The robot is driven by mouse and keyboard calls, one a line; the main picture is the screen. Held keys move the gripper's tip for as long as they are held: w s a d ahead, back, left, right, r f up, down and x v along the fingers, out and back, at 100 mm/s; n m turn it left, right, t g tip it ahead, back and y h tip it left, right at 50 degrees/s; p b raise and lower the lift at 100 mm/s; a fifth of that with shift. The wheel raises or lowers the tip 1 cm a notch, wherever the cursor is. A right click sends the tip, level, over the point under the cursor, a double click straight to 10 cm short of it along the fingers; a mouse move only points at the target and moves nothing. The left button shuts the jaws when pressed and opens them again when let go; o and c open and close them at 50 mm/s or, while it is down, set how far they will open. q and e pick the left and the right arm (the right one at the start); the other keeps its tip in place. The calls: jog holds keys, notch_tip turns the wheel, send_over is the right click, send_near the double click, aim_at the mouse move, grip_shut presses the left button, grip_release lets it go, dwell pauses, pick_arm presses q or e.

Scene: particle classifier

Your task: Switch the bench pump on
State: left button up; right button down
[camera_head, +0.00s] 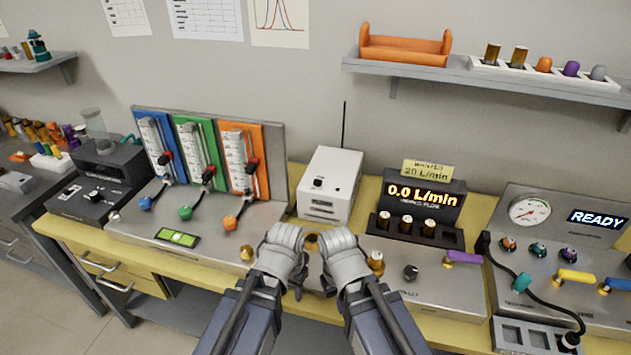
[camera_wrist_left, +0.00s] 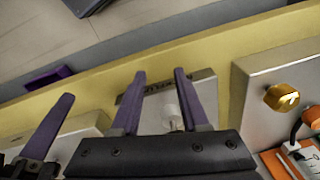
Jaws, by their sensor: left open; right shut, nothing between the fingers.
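In the left wrist view a small grey box with a dark label (camera_wrist_left: 153,92) and a pale knob or switch (camera_wrist_left: 170,108) sits between my left fingers; it may be the bench pump, but its label is unreadable. In the head view my grippers hide most of this spot; a brass fitting (camera_head: 312,242) shows between them. My left gripper (camera_wrist_left: 159,74) is open above the box; contact cannot be told. Its wrist shows in the head view (camera_head: 282,248).
A flowmeter panel (camera_head: 270,150) stands left. A white box with an antenna (camera_head: 329,187) stands behind the grippers. The display (camera_head: 423,196) reads 0.0 L/min. A panel with a purple lever (camera_head: 464,258) lies right, before a gauge unit (camera_head: 530,210) showing READY.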

pick_arm(q)
jog(key=w+a+r+m+t+p, duration=0.1)
jog(key=w+r, duration=0.1)
jog(key=w, duration=0.1)
jog(key=w+a+r+m+t+h+p, duration=0.1)
jog(key=w+a+r, duration=0.1)
jog(key=w, duration=0.1)
jog(key=w+a+r+m+t+p, duration=0.1)
jog(key=w+r+t, duration=0.1)
jog(key=w, duration=0.2)
jog(key=shift+a+r+m, duration=0.15)
jog(key=shift+a+m, duration=0.25)
jog(key=c, duration=0.6)
jog(key=w+d+r+m+t, duration=0.1)
jog(key=m, duration=0.1)
jog(key=w+d+r+m+t+h, duration=0.1)
jog(key=w+m, duration=0.1)
jog(key=w+d+r+m+t, duration=0.1)
jog(key=d+m, duration=0.1)
jog(key=shift+w+r+t, duration=0.2)
jog(key=shift+r+t, duration=0.05)
jog(key=shift+t, duration=0.05)
grip_shut()
jog(key=w+d+r+m+t+h, duration=0.1)
jog(key=w+d+r+m+t, duration=0.1)
jog(key=d+r+m, duration=0.1)
jog(key=r+m, duration=0.1)
jog(key=m, duration=0.1)
jog(key=shift+w+r+m+t+h, duration=0.3)
jog(key=shift+w+m+t, duration=0.1)
